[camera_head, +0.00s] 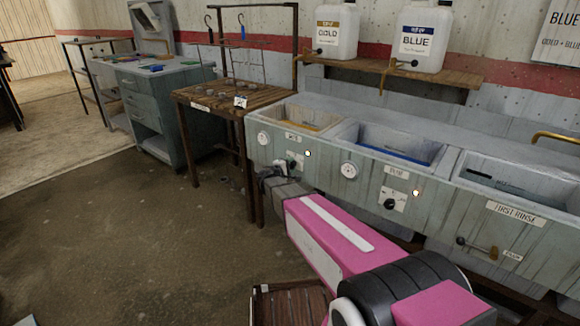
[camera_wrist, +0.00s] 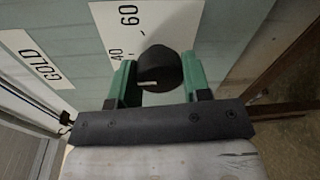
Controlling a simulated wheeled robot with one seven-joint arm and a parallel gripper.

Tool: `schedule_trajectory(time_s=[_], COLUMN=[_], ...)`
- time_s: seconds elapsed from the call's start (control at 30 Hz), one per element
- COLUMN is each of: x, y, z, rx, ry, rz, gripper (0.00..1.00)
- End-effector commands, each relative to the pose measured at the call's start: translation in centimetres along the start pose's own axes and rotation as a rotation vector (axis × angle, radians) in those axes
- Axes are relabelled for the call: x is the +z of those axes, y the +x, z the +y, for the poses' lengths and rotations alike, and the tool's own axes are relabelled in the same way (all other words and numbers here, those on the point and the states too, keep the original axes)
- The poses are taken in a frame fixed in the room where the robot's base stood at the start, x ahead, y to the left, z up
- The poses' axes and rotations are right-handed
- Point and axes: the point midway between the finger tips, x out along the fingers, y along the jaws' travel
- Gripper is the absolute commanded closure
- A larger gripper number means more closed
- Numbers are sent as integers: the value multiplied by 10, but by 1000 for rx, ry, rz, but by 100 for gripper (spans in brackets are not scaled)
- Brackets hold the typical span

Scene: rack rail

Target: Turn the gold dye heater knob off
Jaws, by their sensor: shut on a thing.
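In the wrist view the black gold dye heater knob (camera_wrist: 158,72) sits between the two green fingers of my gripper (camera_wrist: 157,80), which are shut on it. A short white pointer line on the knob lies roughly level in the picture, towards the left finger. A white scale plate behind it shows 60 and 40; the rest is hidden. The GOLD label (camera_wrist: 40,65) is to the left. In the head view my gripper (camera_head: 270,172) is at the front panel below the gold dye basin (camera_head: 272,112), and the knob is mostly hidden there.
A small whitish light (camera_head: 307,153) is by the gold heater plate. A wooden rack table (camera_head: 190,93) stands close on the left.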

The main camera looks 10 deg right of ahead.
Motion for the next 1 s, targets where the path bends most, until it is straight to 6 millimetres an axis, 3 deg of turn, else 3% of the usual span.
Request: schedule_trajectory(time_s=[0.7, 1.0], x=[-1, 0], y=[-1, -1], z=[-4, -5], rx=[-55, -72], ry=[-668, -878], rz=[-38, -51], gripper=[80, 80])
